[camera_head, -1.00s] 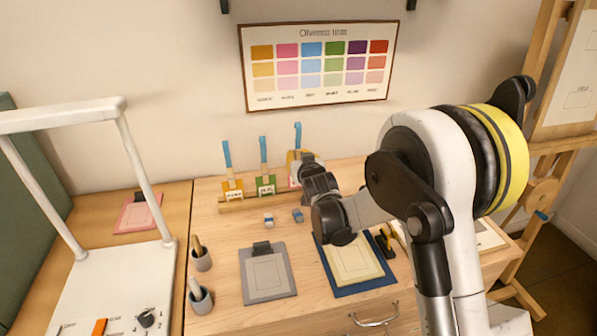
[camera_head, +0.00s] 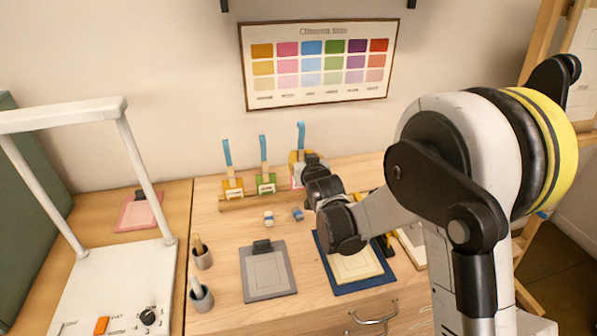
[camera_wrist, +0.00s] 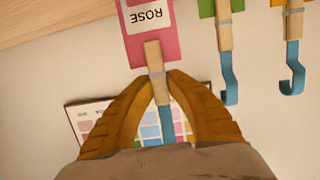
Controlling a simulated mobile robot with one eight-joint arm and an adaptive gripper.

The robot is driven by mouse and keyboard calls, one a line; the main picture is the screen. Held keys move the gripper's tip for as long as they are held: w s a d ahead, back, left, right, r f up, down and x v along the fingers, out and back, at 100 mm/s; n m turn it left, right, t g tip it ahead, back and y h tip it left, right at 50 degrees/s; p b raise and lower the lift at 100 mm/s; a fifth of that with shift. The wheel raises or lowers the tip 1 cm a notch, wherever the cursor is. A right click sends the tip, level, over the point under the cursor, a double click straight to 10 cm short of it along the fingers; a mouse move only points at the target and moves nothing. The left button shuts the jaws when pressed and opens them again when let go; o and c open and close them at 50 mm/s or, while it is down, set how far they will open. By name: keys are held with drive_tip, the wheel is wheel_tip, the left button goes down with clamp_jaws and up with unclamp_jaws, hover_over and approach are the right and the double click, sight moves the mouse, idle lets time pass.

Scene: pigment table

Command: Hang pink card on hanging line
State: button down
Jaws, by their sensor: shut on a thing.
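The pink card, marked ROSE, (camera_wrist: 150,30) shows upside down at the top of the wrist view, with a wooden clothespin (camera_wrist: 153,58) and a blue hook (camera_wrist: 168,125) on it. My gripper (camera_wrist: 162,82) is shut on the clothespin, its two orange-brown fingers meeting around it. In the head view my gripper (camera_head: 300,157) is at the right end of the card row, and my wrist hides most of the pink card (camera_head: 296,182). I cannot tell whether the card touches the wooden holder. I cannot pick out the hanging line; dark brackets (camera_head: 411,4) show at the top edge.
A yellow card (camera_head: 232,187) and a green card (camera_head: 266,185) stand in the wooden holder (camera_head: 235,204), each with a clip and blue hook. A colour chart (camera_head: 320,65) hangs on the wall behind. A white frame (camera_head: 60,115) stands at left.

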sight(302, 156)
drive_tip(key=shift+v, duration=3.2)
drive_tip(key=shift+r, duration=0.1)
drive_tip(key=shift+w+d, duration=0.1)
